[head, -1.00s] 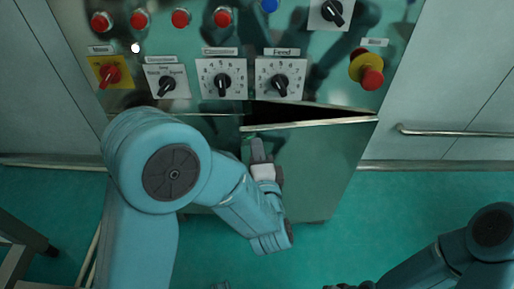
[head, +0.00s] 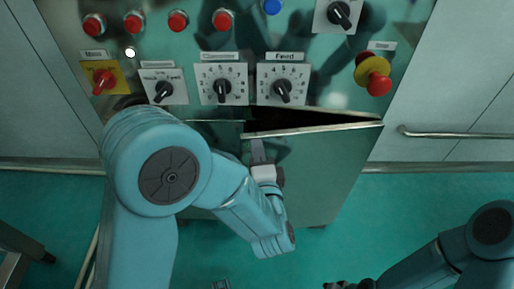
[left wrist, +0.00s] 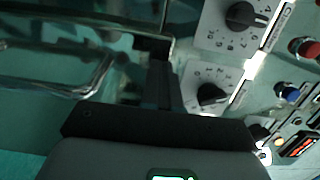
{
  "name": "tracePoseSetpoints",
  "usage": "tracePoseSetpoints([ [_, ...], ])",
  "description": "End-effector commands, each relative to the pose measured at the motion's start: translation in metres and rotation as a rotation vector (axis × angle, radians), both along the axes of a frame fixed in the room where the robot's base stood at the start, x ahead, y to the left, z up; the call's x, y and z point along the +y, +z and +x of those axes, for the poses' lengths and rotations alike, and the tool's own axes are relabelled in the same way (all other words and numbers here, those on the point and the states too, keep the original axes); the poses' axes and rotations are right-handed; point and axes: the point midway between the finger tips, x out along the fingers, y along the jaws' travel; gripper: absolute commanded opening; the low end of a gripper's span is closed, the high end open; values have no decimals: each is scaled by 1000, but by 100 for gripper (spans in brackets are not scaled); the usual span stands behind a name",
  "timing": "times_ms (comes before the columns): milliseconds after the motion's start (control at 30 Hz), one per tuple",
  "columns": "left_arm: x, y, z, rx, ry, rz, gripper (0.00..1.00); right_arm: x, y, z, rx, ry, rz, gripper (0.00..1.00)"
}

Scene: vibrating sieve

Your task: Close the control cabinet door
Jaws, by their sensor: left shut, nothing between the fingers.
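The control cabinet door (head: 310,175) is a green panel below the control panel (head: 205,45). It stands ajar, with a dark gap (head: 290,117) along its top, widest at the left and narrowing to the right. My left gripper (head: 257,150) is shut and empty, its fingertips at the door's outer face near the upper left corner. I cannot tell whether they touch it. In the left wrist view the shut fingers (left wrist: 163,85) point toward the panel. My right gripper (head: 347,285) is only partly in view at the bottom edge, its jaws unclear.
Red buttons, dials and a yellow-and-red stop knob (head: 373,75) stick out above the door. A metal rail (head: 455,133) runs along the pale cabinet at right. The green floor (head: 400,205) is clear to the right of the door.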

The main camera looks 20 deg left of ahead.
Motion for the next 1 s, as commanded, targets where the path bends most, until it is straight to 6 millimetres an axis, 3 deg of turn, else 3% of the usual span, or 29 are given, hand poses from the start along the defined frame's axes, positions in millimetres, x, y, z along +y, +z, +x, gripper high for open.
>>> tracePoseSetpoints([
  [400, 27, 1, 53, 0, 2, -1, 0, 2, 20, -2, 3, 6, 2, 0],
  [1000, 31, 3, 57, -7, 3, 2, 0, 1, 20, -2, 3, 6, 2, 0],
])
